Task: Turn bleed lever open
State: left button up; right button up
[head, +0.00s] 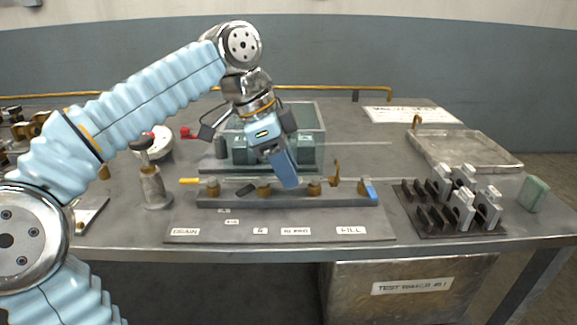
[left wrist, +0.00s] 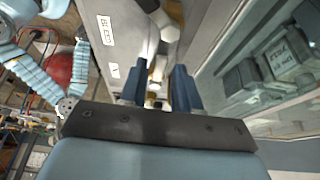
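A grey valve manifold (head: 225,202) lies along the bench with several brass valves on it. A small label (head: 295,231) in front seems to read BLEED; its print is small. The brass valve (head: 314,187) behind that label is just right of my left gripper (head: 290,184). The gripper points down at the manifold. In the left wrist view its two blue fingers (left wrist: 158,92) stand apart, with pale and brass fittings showing between and beyond them. I cannot tell whether they touch a lever; the gripper hides part of the manifold. My right gripper is not in view.
A yellow lever (head: 190,181), an upright brass lever (head: 336,172) and a blue lever (head: 370,191) stand along the manifold. A glass-walled tank (head: 308,120) is close behind. A metal tray (head: 465,150) and a rack of clamps (head: 460,205) are at right.

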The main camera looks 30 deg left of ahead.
pick_arm(q)
grip_shut()
